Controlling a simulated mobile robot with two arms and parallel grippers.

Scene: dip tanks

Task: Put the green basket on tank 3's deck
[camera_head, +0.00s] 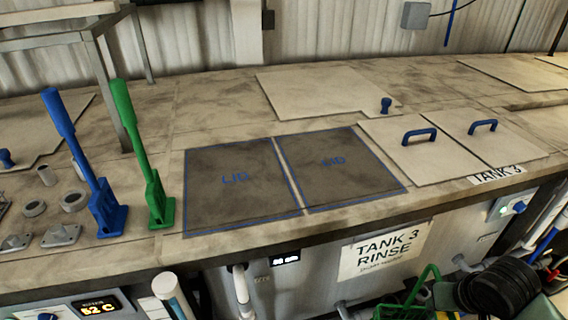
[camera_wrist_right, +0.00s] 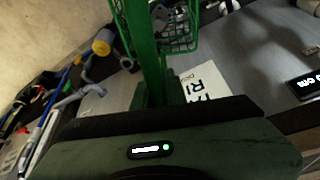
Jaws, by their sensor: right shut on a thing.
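The green basket's bar (camera_head: 422,285) shows low at the right of the head view, in front of the bench and below its top. In the right wrist view the basket is a green post with a wire-mesh part (camera_wrist_right: 180,38). My right gripper (camera_wrist_right: 155,100) is shut on the green post; its dark body (camera_head: 447,296) also shows in the head view. Tank 3's deck (camera_head: 268,221) is the stained bench top above the "TANK 3 RINSE" sign (camera_head: 383,250). It bears two bare, blue-outlined rectangles marked with lid lettering. My left gripper is not in view.
Two pale lids with blue handles (camera_head: 420,136) (camera_head: 483,126) lie flat right of the outlined rectangles. A blue lever (camera_head: 92,180) and a green lever (camera_head: 150,180) stand upright at their left. A pale plate (camera_head: 315,92) lies behind. Pipes run along the bench front.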

